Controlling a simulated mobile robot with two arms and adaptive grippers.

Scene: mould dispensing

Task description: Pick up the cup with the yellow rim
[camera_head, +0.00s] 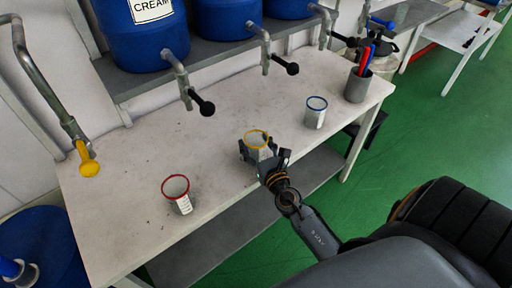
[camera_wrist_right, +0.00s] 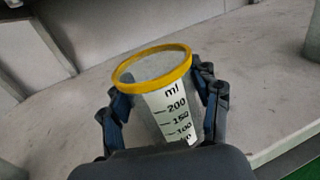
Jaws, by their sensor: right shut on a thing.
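The cup with the yellow rim (camera_head: 256,139) stands near the middle of the white table in the head view. It also shows in the right wrist view (camera_wrist_right: 153,68), with a white measuring scale marked in ml on its side. My right gripper (camera_head: 263,160) is shut on this cup, with one finger on each side of its wall. The same gripper fills the lower part of the wrist view (camera_wrist_right: 162,112). The cup's lower part is hidden behind the gripper. I cannot tell whether its base touches the table. My left gripper is not in view.
A red-rimmed cup (camera_head: 177,193) stands to the left on the table (camera_head: 120,187), and a blue-rimmed cup (camera_head: 315,113) to the right. A grey holder (camera_head: 356,87) with pens stands farther right.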

